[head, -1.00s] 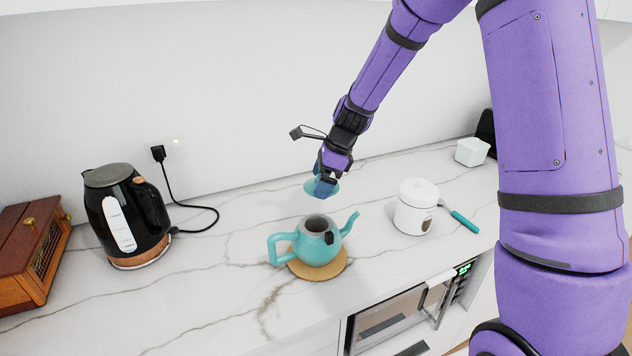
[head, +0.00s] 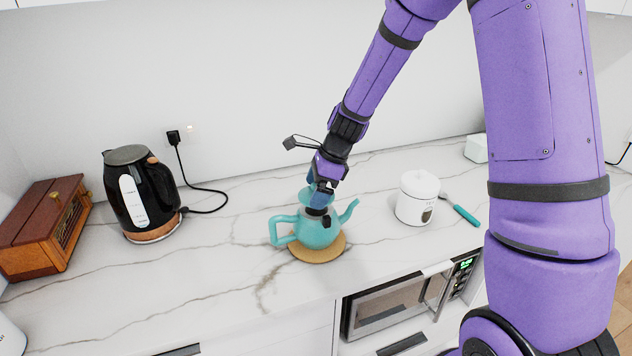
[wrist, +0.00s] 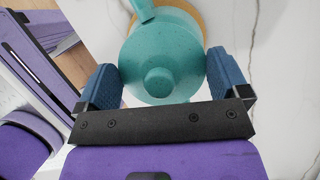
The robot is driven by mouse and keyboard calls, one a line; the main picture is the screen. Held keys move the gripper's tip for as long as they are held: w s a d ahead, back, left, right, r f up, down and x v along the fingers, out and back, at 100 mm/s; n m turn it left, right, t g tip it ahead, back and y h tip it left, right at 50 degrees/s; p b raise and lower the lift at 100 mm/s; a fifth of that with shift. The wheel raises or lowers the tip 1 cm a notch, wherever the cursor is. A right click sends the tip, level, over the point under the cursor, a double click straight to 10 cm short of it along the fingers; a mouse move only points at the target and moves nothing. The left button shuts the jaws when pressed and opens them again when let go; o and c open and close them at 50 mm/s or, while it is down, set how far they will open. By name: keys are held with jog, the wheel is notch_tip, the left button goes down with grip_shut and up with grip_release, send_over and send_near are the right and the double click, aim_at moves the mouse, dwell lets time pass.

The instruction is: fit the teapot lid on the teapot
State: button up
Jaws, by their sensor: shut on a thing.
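The teal teapot (head: 310,234) stands upright on a round cork mat (head: 330,253), its handle to the left and spout to the right. My gripper (head: 319,194) is directly above it, pointing down. It is shut on the teal teapot lid (head: 309,196), which sits over the pot's top. In the wrist view the lid (wrist: 148,56), with its round knob (wrist: 158,82), lies between the two blue finger pads. Part of the teapot (wrist: 186,14) shows beyond it. The lid hides the opening there, and I cannot tell whether the lid touches the rim.
A black kettle (head: 137,195) and a wooden box (head: 42,228) stand at left. A white lidded canister (head: 416,198) and a teal-handled utensil (head: 465,214) are at right. A microwave (head: 405,298) is below the counter. The marble in front of the kettle is clear.

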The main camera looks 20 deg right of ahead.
jog(key=shift+f, duration=0.35)
jog(key=shift+f, duration=1.4)
dwell(1.9)
jog(key=o, duration=0.6)
jog(key=shift+c, duration=0.2)
jog(key=shift+r, duration=0.1)
jog(key=shift+r, duration=3.45)
